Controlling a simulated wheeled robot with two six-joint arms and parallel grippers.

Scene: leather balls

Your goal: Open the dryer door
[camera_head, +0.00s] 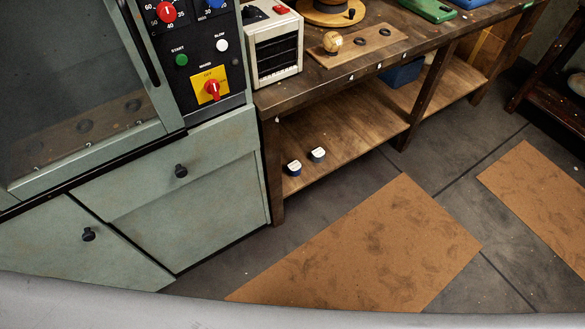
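The dryer (215,165) is a pale green cabinet on the left. Its upper door (100,150) has a pale frame around a dark glass window and looks shut. A long black handle (140,45) runs along the door's right side. Through the glass I see a brown shelf with dark round spots. Right of the door is a black control panel (185,85) with red, blue, green and white knobs and buttons and a red switch on a yellow plate. Neither of my grippers is in view.
Below are a drawer with a black knob (180,171) and a cupboard with another knob (88,234). A wooden workbench (300,93) stands right, holding a cream box (275,50) and a ball (332,42). Brown mats (370,250) lie on the grey floor.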

